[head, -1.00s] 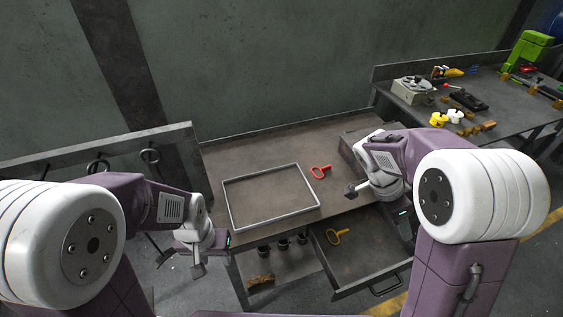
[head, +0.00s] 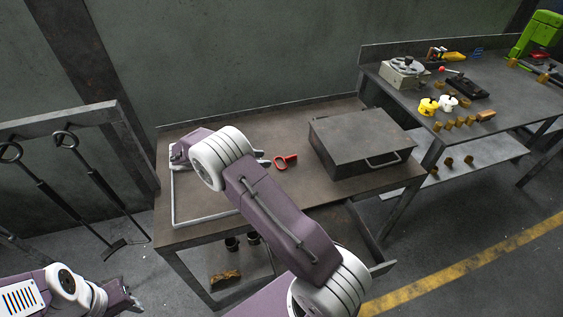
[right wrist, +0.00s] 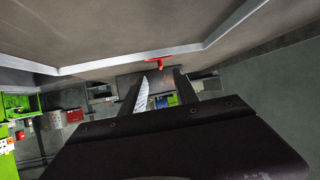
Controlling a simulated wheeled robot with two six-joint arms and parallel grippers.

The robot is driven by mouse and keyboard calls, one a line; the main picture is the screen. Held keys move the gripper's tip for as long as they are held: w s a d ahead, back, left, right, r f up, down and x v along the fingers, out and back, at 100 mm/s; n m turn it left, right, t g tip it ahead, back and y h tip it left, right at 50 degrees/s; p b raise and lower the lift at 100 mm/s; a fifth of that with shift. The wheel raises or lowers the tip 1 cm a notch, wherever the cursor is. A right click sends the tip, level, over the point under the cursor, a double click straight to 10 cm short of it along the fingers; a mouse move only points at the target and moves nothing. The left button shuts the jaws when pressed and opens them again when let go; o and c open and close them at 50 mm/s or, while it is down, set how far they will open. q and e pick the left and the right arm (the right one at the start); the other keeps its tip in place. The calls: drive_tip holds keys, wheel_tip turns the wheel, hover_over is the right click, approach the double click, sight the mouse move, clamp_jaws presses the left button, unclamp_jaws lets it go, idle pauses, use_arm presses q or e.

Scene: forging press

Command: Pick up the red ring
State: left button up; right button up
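The red ring (head: 284,162), a small loop with a handle, lies flat on the brown workbench (head: 285,112), just right of a light grey rectangular frame (head: 205,217). My right arm reaches over the frame and hides much of it. My right gripper (head: 262,159) is mostly hidden behind its arm in the head view, its tips just left of the ring. In the right wrist view its two dark fingers (right wrist: 158,90) are apart with nothing between them. The ring (right wrist: 160,62) shows beyond them, not touched. My left gripper (head: 128,299) is low at the left, its fingers unclear.
A grey metal box with a handle (head: 362,143) stands on the bench right of the ring. An open drawer (head: 368,238) is partly hidden under my right arm. Tongs (head: 95,180) hang on a rack at left. A second table (head: 400,100) holds tools at right.

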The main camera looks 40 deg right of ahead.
sight(283, 163)
drive_tip(key=x, duration=0.3)
drive_tip(key=shift+s+d, duration=0.15)
drive_tip(key=shift+d, duration=0.2)
drive_tip(key=x, duration=0.6)
drive_tip(key=shift+r+p, duration=0.1)
drive_tip(key=shift+p, duration=0.3)
clamp_jaws()
